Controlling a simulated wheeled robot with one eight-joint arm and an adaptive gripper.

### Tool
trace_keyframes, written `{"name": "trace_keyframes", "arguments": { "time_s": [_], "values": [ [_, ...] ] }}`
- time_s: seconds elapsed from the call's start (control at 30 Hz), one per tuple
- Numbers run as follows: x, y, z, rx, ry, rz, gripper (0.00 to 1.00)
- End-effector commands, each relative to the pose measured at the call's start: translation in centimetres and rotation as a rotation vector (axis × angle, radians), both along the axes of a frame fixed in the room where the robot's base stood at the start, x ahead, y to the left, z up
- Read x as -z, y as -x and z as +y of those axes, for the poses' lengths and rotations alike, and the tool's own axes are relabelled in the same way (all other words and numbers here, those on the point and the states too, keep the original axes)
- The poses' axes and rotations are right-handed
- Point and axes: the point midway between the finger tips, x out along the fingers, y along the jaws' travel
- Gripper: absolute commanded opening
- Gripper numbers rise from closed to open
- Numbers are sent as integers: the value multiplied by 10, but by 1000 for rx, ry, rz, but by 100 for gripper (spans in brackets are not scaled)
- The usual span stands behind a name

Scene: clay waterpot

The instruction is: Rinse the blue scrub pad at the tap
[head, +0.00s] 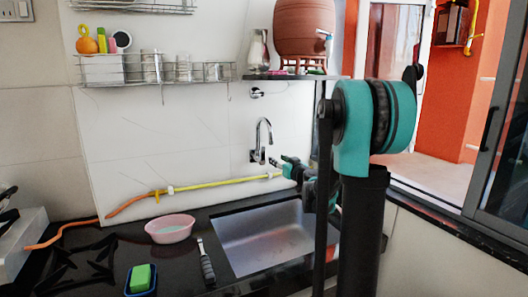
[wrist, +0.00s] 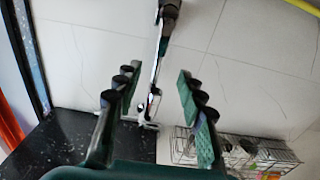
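The chrome tap (head: 264,135) is fixed to the white wall above the steel sink (head: 262,238). In the wrist view the tap's thin pipe (wrist: 158,60) appears in the gap between my fingers, beyond them; contact does not show. My gripper (head: 287,166) is to the right of the tap, above the sink. In the wrist view my gripper (wrist: 152,105) is open, with nothing visible held. A green block (head: 140,278) lies in a small blue tray (head: 141,292) at the front left of the sink. I cannot make out a separate blue scrub pad.
A pink bowl (head: 170,229) and a dark-handled brush (head: 206,261) stand left of the sink. A yellow-orange hose (head: 205,182) runs along the wall. A clay pot (head: 304,28) stands on the shelf above. A wire rack (head: 200,73) holds glasses.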

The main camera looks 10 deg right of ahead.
Motion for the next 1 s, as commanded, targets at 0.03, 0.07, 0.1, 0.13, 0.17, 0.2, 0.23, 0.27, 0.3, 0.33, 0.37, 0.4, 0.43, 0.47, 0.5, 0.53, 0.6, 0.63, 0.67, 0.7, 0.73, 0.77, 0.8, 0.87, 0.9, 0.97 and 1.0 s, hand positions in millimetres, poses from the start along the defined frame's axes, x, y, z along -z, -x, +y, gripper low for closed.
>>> {"name": "trace_keyframes", "arguments": {
  "time_s": [0.03,0.07,0.1,0.13,0.17,0.2,0.23,0.27,0.3,0.33,0.37,0.4,0.43,0.47,0.5,0.53,0.6,0.63,0.67,0.7,0.73,0.77,0.8,0.87,0.9,0.97,1.0],
  "values": [
    [0,-10,4,-3,0,0,40],
    [0,-16,5,-3,-1,0,40],
    [0,-24,8,-2,-1,0,40],
    [0,-29,10,-2,-1,0,40],
    [0,-35,12,-3,-1,0,40],
    [0,-42,14,-3,-1,0,40],
    [0,-48,16,-3,-1,1,40],
    [0,-54,18,-3,-1,1,40],
    [0,-61,21,-3,-1,1,40],
    [0,-67,22,-3,-1,1,40],
    [0,-73,24,-3,-1,1,40],
    [0,-80,27,-4,-1,1,40],
    [0,-86,29,-4,-1,1,40],
    [0,-91,30,-3,-1,1,40],
    [0,-98,32,-3,-1,1,40],
    [0,-103,34,-2,-1,1,40],
    [0,-113,38,-3,-1,1,40],
    [0,-117,39,-3,-1,1,40],
    [0,-121,40,-3,-1,1,40],
    [0,-125,41,-3,-1,1,40],
    [0,-128,42,-3,-1,1,40],
    [0,-131,43,-3,-1,1,40],
    [0,-133,44,-2,-1,1,40],
    [0,-136,45,-2,-1,1,40],
    [0,-137,45,-2,-1,1,40],
    [0,-138,45,-2,-1,1,40],
    [0,-138,45,-2,-1,1,40]
  ]
}}
